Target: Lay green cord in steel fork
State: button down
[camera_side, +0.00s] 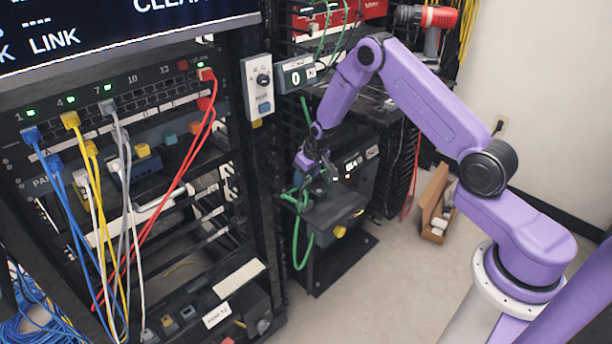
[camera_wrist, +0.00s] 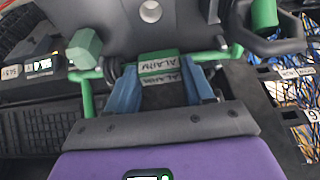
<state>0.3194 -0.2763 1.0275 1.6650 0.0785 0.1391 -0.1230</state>
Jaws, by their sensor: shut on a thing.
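In the wrist view, my gripper (camera_wrist: 161,84) has its two blue fingers on either side of a green block labelled ALARM on the green cord (camera_wrist: 88,95). The cord runs sideways past both fingers. A green faceted piece stands up at its left. A grey metal part with a round hole (camera_wrist: 150,12) lies just beyond the fingers; it may be the steel fork, but I cannot tell its full shape. In the side view, my gripper (camera_side: 316,160) is at the dark equipment right of the rack, and the green cord (camera_side: 296,240) hangs in a loop below it. The fingertips are too small to read there.
A dark ring-shaped holder (camera_wrist: 272,42) around a green cylinder is close on the right in the wrist view. The patch rack (camera_side: 110,110) with blue, yellow, grey and red cables stands at left. A cardboard box (camera_side: 434,205) lies on the floor, which is otherwise clear at right.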

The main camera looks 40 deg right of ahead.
jog(key=shift+c, duration=1.7)
grip_release()
jog(key=v, duration=1.7)
jog(key=shift+r, duration=0.2)
jog(key=s+a+r+n+g+y, duration=0.1)
jog(key=s+a+r+n, duration=0.2)
jog(key=s+a, duration=0.45)
jog(key=s+a+r+n+g, duration=0.1)
jog(key=s+a+r+n, duration=0.2)
jog(key=s+a, duration=0.45)
jog(key=s+d+r+n, duration=0.1)
jog(key=s+d+n, duration=0.1)
jog(key=s, duration=0.9)
jog(key=s+d+n+g, duration=0.1)
jog(key=s+n, duration=0.3)
jog(key=s, duration=0.7)
jog(key=shift+s+d+r+n+h, duration=0.25)
jog(key=shift+d+r+n+h, duration=0.05)
jog(key=shift+d+r, duration=0.05)
